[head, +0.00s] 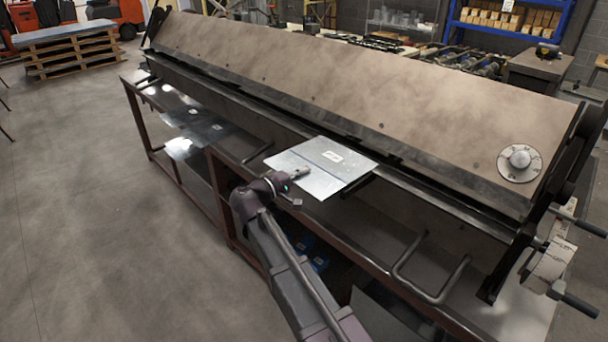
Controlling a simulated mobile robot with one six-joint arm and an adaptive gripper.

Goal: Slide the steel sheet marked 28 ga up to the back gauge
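A bright steel sheet (335,176) with a small white label lies at the front of the long folding machine, right of the picture's middle. A thin dark line crosses it. Its far edge is close to the machine's dark clamping edge; the label is too small to read. The back gauge cannot be made out. My gripper (299,186) is at the sheet's near left edge, with one part overlapping the sheet in the picture. I cannot tell whether it touches or grips the sheet, or how far its fingers are apart.
More labelled sheets (193,116) lie to the left on the machine's lower front. Bent bar handles (432,286) stick out at the front right. A dial (520,160) sits on the right end of the brown beam (330,75). Floor at left is clear, with a pallet stack (70,52) beyond.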

